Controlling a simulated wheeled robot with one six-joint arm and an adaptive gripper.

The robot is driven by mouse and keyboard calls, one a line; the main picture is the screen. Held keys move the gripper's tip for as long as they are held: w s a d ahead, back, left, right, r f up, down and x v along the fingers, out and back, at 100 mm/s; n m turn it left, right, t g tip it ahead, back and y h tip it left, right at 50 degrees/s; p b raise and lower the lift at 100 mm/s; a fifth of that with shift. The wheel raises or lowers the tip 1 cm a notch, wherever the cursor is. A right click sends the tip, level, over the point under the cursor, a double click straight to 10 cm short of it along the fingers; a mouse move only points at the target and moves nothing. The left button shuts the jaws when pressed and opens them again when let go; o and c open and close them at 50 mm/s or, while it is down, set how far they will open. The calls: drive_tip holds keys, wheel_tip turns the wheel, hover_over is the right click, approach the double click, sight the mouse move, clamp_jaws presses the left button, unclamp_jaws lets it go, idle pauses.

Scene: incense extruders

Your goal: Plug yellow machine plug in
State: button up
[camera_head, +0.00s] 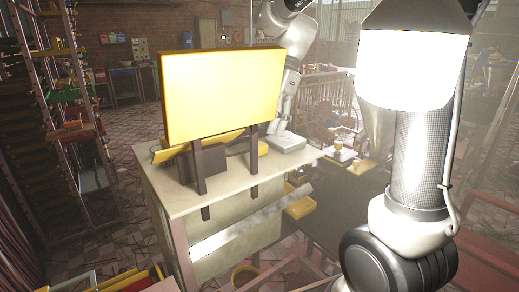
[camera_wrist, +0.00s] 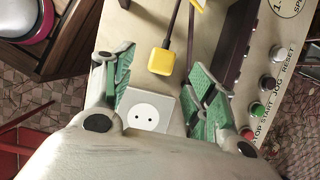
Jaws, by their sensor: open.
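The yellow plug (camera_wrist: 161,62) lies on the pale panel in the wrist view, with a dark cable running up from it. A white square socket (camera_wrist: 149,108) with two round holes is just below the plug in the picture. The plug and the socket are apart. My gripper (camera_wrist: 163,58) is open, with its green-padded fingers to the left and right of the plug and socket. Nothing is seen held between the fingers. In the head view my gripper, the plug and the socket cannot be made out.
A row of buttons (camera_wrist: 264,97) marked stop, start, jog and reset is right of my gripper. Another yellow piece (camera_wrist: 198,5) shows at the top edge. In the head view a large yellow board (camera_head: 222,90) stands above a pale bench (camera_head: 180,200). A loaded rack (camera_head: 75,110) stands left.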

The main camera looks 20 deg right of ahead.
sight(260, 143)
drive_tip(key=shift+x, duration=2.65)
drive_tip(key=shift+w, duration=0.15)
drive_tip(key=c, duration=1)
